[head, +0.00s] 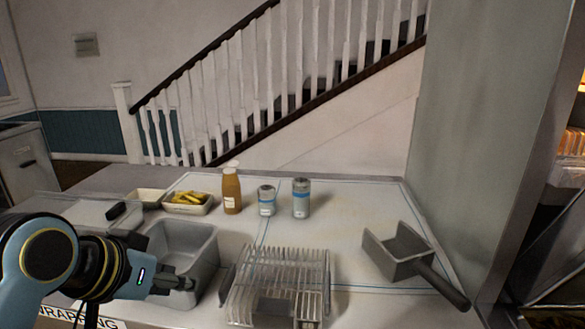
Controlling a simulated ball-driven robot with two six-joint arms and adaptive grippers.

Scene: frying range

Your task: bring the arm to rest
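My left arm comes in from the left edge. Its gripper (178,283) is in front of and partly over the grey bin (205,238), pointing right. Its dark fingers are small and seen nearly side-on, so I cannot tell whether they are open or shut. No object shows in them. The lower left part of the bin is hidden behind the gripper. My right gripper is not in view.
A slotted metal rack (278,285) stands right of the bin. A scoop (402,252) with a dark handle lies farther right. An orange bottle (231,192), two blue-banded cans (267,201) (301,199) and a tub of yellow pieces (188,208) stand behind.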

